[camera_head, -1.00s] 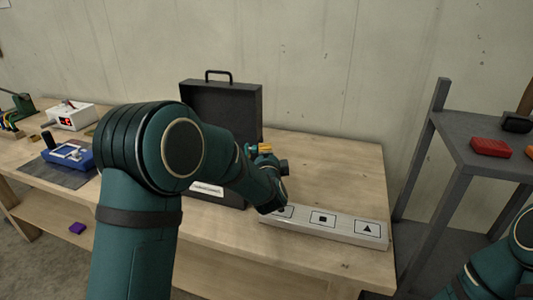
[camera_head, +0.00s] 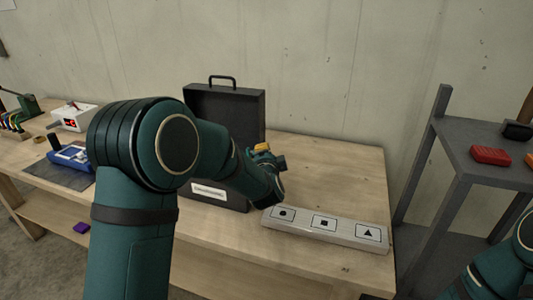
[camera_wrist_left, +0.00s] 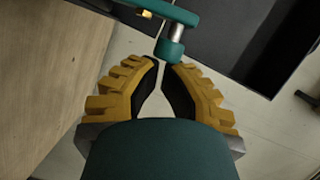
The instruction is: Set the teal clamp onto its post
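In the left wrist view, a teal bar with a silver spindle and teal end cap (camera_wrist_left: 172,46), apparently the clamp, crosses the top. My left gripper's yellow fingers (camera_wrist_left: 161,68) have black pads and point at the cap. Their tips are close together with a narrow gap, right at the cap. I cannot tell whether they grip any part of it. In the head view, my left gripper (camera_head: 262,149) is small and partly behind my arm, in front of the black case (camera_head: 224,115). I cannot make out the post. My right gripper is out of view.
A pale panel (camera_head: 345,240) with dark symbols lies on the wooden table (camera_head: 330,165), right of the case. Table behind the panel is clear. A blue device (camera_head: 72,155) and white box (camera_head: 74,117) are left. A grey shelf (camera_head: 465,138) holds a red item (camera_head: 490,155).

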